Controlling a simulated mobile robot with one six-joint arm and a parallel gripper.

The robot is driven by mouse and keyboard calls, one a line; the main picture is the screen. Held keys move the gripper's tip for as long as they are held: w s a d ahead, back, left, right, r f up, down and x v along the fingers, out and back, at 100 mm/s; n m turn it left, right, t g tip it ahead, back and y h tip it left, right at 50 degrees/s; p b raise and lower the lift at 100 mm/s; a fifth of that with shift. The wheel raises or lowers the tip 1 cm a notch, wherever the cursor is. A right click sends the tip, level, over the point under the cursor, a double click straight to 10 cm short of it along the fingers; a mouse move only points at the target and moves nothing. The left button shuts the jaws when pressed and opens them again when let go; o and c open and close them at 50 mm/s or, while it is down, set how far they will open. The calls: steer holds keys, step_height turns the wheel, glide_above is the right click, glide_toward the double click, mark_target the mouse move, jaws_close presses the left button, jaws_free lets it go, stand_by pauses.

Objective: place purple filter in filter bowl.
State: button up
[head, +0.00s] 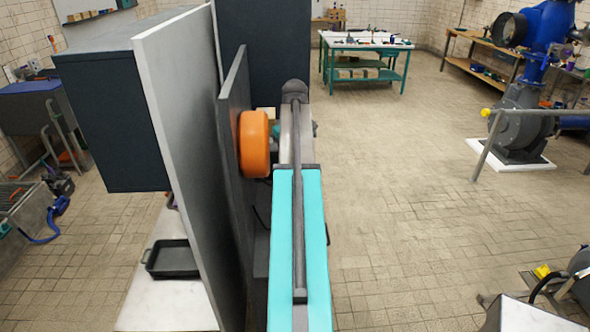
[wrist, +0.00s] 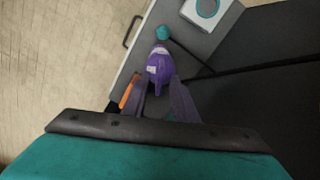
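The purple filter (wrist: 160,64), with a pale label band, shows in the wrist view just ahead of my gripper (wrist: 160,80). My two dark fingers stand apart, with the filter's narrow near end in the gap between them. I see no clear contact of both fingers on it. A teal round knob-like thing (wrist: 162,32) is just beyond the filter. A white block with a teal ring (wrist: 204,9) lies farther off on the grey surface; I cannot tell if it is the filter bowl. In the head view my arm hides the gripper and the filter.
Dark panels (wrist: 255,85) rise right of the filter. An orange piece (wrist: 127,91) is by the left finger. In the head view an orange wheel (head: 254,145) and tall panel (head: 180,140) are left of my arm; a black tray (head: 172,259) is lower left.

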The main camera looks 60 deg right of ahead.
steer(key=shift+r, duration=3.05)
